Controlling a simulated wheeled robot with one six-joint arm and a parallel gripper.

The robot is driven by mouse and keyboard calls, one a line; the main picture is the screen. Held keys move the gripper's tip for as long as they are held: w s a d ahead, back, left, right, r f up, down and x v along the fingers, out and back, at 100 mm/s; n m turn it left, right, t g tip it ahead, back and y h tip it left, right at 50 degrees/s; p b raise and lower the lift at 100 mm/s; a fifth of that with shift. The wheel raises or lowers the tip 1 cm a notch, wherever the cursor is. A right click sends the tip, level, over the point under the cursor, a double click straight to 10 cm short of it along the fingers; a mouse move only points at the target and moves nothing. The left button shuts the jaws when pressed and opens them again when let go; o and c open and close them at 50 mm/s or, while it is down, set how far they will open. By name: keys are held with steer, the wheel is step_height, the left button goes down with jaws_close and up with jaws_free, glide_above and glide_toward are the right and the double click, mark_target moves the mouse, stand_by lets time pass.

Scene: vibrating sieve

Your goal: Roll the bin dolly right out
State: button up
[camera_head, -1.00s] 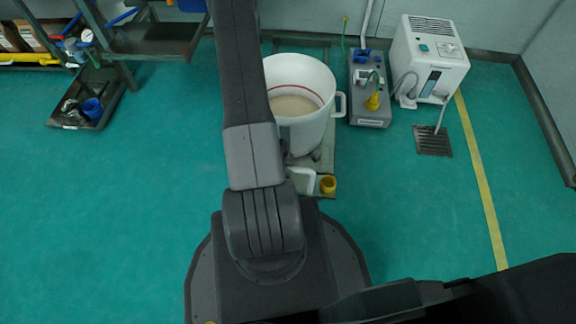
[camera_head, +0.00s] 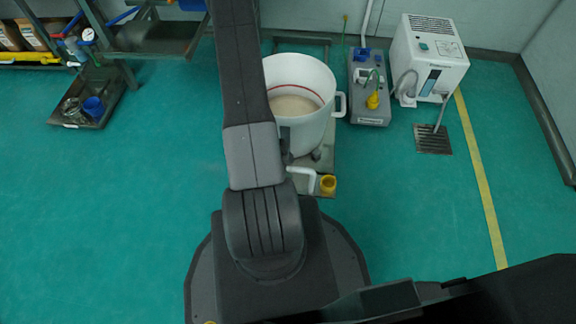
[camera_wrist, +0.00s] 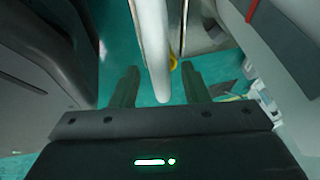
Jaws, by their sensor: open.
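A white bin (camera_head: 312,125) with a red line inside and pale material in it stands on a flat grey dolly (camera_head: 329,153). A white side handle (camera_head: 341,103) sticks out at its right. A bent white bar (camera_head: 302,171) shows low at the dolly's near end, beside a yellow cup-like part (camera_head: 328,184). In the wrist view my gripper (camera_wrist: 159,84) is open. A pale upright bar (camera_wrist: 152,45) reaches into the gap between its fingers, and I cannot tell whether they touch it. My arm hides the gripper and the bin's left side in the head view.
A grey pump-like unit (camera_head: 369,100) and a white machine (camera_head: 428,55) stand right of the bin. A floor drain (camera_head: 433,139) and yellow line (camera_head: 482,180) lie further right. A shelf (camera_head: 155,38) and tray (camera_head: 100,105) are at the left. Open green floor lies left and right.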

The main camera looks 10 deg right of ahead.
steer(key=w+p+v, duration=0.1)
steer(key=p+v, duration=0.5)
steer(key=v, duration=0.7)
steer(key=shift+s+r+p, duration=0.25)
steer(key=shift+s+p, duration=0.05)
steer(key=shift+s, duration=0.2)
steer(key=shift+a, duration=0.1)
steer(key=b+x, duration=0.7)
steer(key=x, duration=0.7)
steer(key=shift+r, duration=0.1)
steer(key=shift+w, duration=0.2)
steer(key=shift+r, duration=0.1)
